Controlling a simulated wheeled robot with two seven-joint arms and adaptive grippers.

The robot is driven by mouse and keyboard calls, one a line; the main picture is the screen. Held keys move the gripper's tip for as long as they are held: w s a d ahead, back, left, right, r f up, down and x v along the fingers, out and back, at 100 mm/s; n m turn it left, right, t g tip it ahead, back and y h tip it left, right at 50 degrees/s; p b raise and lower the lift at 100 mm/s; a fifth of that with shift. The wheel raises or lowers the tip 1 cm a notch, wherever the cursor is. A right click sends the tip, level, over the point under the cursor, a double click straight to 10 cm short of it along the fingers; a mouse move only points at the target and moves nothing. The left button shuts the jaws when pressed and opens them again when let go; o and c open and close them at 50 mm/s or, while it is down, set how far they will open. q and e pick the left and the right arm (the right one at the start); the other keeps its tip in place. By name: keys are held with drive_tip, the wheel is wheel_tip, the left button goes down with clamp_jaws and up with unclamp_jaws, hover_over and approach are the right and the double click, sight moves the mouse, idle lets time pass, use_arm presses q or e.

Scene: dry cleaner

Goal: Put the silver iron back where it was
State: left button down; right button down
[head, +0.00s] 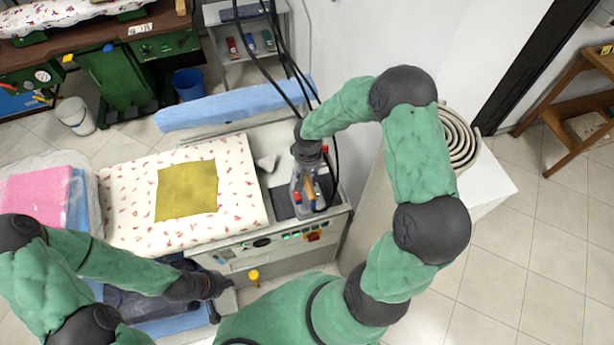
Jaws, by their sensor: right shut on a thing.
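The silver iron (300,199) is at the right end of the ironing table, over a dark grey pad (281,203). It has a brown handle and red parts. My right gripper (307,178) comes down on it from above and is shut on it; gripper and cables hide part of the iron. I cannot tell whether its sole touches the pad. My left gripper (222,286) is low, in front of the table's front edge, away from the iron; its finger opening is not clear.
A mustard cloth (187,191) lies on the patterned board (235,178). Black cables (284,60) hang down near my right gripper. A blue padded board (232,105) runs behind. A coiled hose (458,140) is at right.

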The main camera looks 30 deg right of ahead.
drive_tip(key=shift+w+d+f, duration=0.2)
drive_tip(key=shift+w+d, duration=0.05)
drive_tip(key=shift+w, duration=0.15)
drive_tip(key=shift+f, duration=1.55)
drive_tip(key=c, duration=1.2)
unclamp_jaws()
drive_tip(key=shift+s+f, duration=0.2)
drive_tip(key=o, duration=0.4)
drive_tip(key=shift+a, duration=0.1)
drive_tip(key=shift+o, duration=0.2)
